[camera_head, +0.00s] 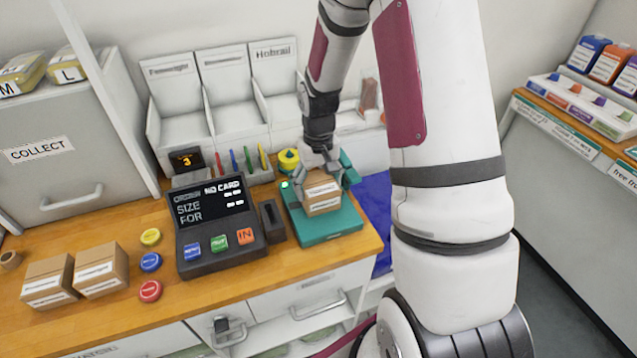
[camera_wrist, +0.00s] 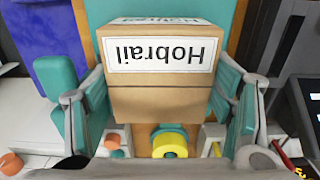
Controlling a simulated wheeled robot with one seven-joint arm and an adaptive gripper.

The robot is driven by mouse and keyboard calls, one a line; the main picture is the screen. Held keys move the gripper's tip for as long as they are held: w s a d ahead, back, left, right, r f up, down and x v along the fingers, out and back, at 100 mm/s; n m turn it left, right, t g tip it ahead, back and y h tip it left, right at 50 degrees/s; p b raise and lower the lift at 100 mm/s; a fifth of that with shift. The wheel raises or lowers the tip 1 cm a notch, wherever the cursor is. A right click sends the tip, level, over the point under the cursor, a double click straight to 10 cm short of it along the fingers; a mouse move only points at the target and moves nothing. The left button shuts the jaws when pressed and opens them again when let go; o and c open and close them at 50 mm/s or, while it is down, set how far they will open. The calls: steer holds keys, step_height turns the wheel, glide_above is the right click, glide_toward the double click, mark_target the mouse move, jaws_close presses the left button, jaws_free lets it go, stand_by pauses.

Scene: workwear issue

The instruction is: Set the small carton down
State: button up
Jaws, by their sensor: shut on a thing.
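The small carton (camera_head: 322,193) is a brown cardboard box with a white label. In the wrist view the carton (camera_wrist: 160,80) shows a label reading "Hobrail", upside down. My gripper (camera_head: 318,180) is shut on it, with one teal-padded finger at each side in the wrist view (camera_wrist: 160,105). The carton is at the teal scale-like plate (camera_head: 318,234) on the right end of the wooden counter. I cannot tell whether its underside touches the plate.
A dark terminal (camera_head: 218,228) with coloured keys stands left of the plate. Two similar cartons (camera_head: 100,270) (camera_head: 48,282) and coloured buttons (camera_head: 150,262) are further left. Labelled bins (camera_head: 273,75), one marked "Hobrail", stand behind. The counter's front edge (camera_head: 340,262) is close to the plate.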

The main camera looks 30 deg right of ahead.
steer(key=o, duration=1.3)
steer(key=shift+f, duration=0.1)
steer(key=shift+o, duration=0.2)
step_height(320, 180, up, 12)
steer(key=f+b, duration=0.1)
step_height(320, 180, up, 13)
steer(key=n+t, duration=0.1)
steer(key=t, duration=0.2)
glide_above(318, 182)
steer(key=s+a, duration=0.7)
steer(key=s+a+r+n+t, duration=0.1)
steer(key=s+a+r, duration=0.3)
steer(key=s, duration=0.8)
steer(key=shift+a+r+t, duration=0.35)
steer(key=shift+a+t, duration=0.35)
steer(key=shift+t, duration=0.1)
